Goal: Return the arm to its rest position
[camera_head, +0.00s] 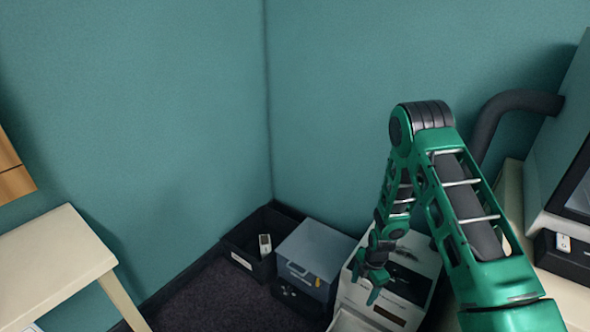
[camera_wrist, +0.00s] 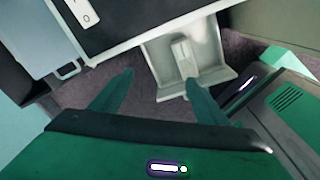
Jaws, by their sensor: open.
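My green arm reaches forward from the lower right in the head view, bends at a high elbow and hangs downward. My gripper (camera_head: 371,290) is at its lower end, in front of a white machine (camera_head: 405,310) with a dark panel. In the wrist view my gripper (camera_wrist: 158,92) shows two green fingers spread apart with nothing between them. Beyond the fingers is a white tray (camera_wrist: 222,75) with a small pale object (camera_wrist: 184,55) on it. I cannot tell if the fingers touch anything.
A grey-blue box (camera_head: 312,252) with a handle and a black bin (camera_head: 243,262) holding a small white item (camera_head: 265,243) stand in the wall corner. A pale table (camera_head: 50,262) is at left. A bench with a large machine (camera_head: 562,165) stands at right. Dark floor is open at lower middle.

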